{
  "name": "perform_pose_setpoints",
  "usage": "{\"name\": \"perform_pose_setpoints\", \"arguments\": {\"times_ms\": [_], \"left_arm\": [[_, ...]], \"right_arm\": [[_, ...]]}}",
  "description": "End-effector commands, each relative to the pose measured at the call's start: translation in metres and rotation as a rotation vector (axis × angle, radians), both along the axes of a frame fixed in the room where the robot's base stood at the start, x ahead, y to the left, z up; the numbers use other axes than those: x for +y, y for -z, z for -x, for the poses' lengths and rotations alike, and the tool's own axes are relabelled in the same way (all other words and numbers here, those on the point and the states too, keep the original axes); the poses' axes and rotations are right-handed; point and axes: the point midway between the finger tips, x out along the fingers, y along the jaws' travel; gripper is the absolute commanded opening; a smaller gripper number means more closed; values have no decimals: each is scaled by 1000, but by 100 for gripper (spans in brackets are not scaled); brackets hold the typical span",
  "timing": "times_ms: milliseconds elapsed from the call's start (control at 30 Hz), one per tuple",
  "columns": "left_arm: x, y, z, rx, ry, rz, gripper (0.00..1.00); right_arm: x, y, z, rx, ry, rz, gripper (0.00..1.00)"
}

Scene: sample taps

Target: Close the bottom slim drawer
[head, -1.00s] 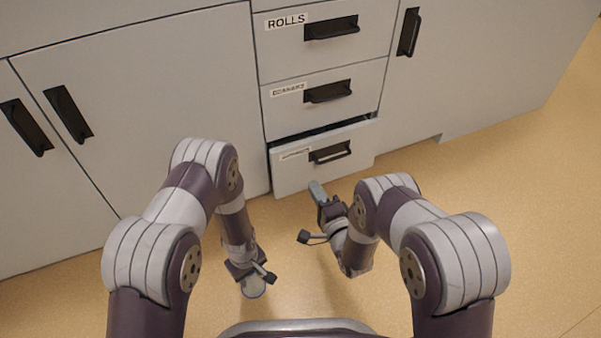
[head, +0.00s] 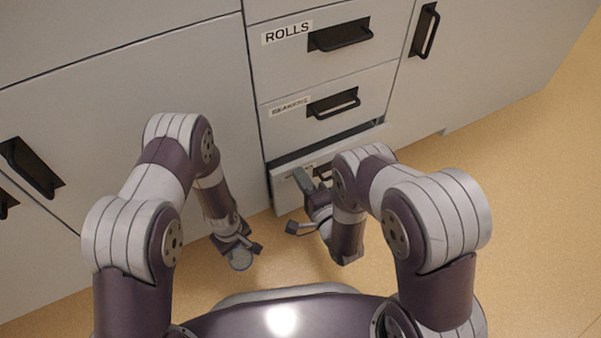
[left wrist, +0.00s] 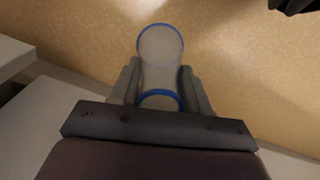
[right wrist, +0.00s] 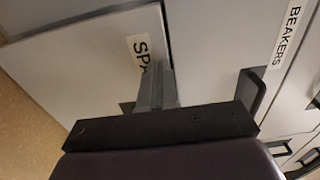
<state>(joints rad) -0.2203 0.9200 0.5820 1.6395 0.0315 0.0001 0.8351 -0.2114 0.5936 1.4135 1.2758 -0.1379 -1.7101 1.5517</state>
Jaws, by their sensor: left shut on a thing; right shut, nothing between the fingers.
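The bottom slim drawer (head: 285,196) is partly open; a dark gap shows above its front, under the BEAKERS drawer (head: 292,106). Its front also shows in the right wrist view (right wrist: 95,65), with a label starting "SPA" partly hidden by my fingers. My right gripper (head: 302,180) is shut and empty, its tips at the drawer front, overlapping the label; I cannot tell if they touch. My arm partly hides the drawer's handle.
The ROLLS drawer (head: 285,55) above looks shut. Grey cabinet doors with black handles stand to the left (head: 110,110) and right (head: 480,60). Tan floor (head: 500,220) is clear at the right.

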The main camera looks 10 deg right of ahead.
Motion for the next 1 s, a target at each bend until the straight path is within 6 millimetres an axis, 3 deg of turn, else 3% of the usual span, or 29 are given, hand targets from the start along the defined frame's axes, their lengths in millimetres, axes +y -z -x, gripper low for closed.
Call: {"name": "perform_pose_setpoints", "arguments": {"times_ms": [333, 600, 1000], "left_arm": [[0, 1, 0, 0, 0, 0, 2], [0, 9, 0, 0, 0, 0, 2], [0, 9, 0, 0, 0, 0, 2]], "right_arm": [[1, 0, -2, -1, 0, 0, 0], [15, 1, -41, -2, -1, 0, 0], [18, -3, -50, -8, 1, -2, 0]]}}
